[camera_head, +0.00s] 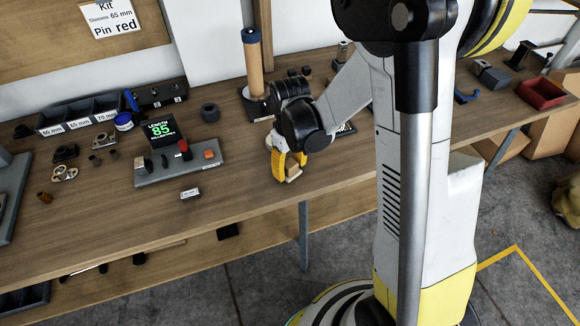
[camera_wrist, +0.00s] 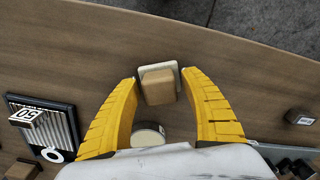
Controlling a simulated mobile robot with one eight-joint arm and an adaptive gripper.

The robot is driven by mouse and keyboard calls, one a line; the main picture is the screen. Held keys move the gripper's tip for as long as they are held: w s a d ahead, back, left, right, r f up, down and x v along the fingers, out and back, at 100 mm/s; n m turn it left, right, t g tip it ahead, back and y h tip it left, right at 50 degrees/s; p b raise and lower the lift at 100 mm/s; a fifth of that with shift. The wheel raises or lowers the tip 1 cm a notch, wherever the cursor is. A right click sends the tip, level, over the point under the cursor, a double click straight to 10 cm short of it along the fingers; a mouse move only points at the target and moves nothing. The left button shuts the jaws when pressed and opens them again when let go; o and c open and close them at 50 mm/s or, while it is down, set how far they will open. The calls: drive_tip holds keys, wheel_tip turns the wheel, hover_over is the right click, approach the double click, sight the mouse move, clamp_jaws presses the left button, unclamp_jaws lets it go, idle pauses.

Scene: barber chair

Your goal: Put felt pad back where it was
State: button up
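A cream pad with a tan block on it, which may be the felt pad (camera_wrist: 143,72), lies between my fingertips in the wrist view. The block (camera_wrist: 158,87) covers most of the pad. My gripper (camera_wrist: 159,79) has its two yellow fingers spread, one on each side of the block, with a narrow gap at the left; contact at the right is unclear. In the head view my gripper (camera_head: 288,168) points down at the bench's front edge, with the pale block (camera_head: 293,172) between its fingers. Part of it is hidden by the fingers.
A round pale-topped piece (camera_wrist: 148,134) sits between the fingers, nearer the palm. The wooden bench (camera_head: 240,207) holds a display fixture (camera_head: 180,165) and several bins (camera_head: 82,113).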

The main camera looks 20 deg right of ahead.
sight(290, 164)
wheel_tip(290, 164, up, 13)
drive_tip(key=p, duration=0.5)
drive_tip(key=s+r+m+t, duration=0.4)
drive_tip(key=s+r+t, duration=0.3)
drive_tip(key=s+r, duration=0.5)
drive_tip(key=shift+s+m, duration=0.3)
drive_tip(key=shift+s, duration=0.1)
drive_tip(key=shift+r, duration=0.1)
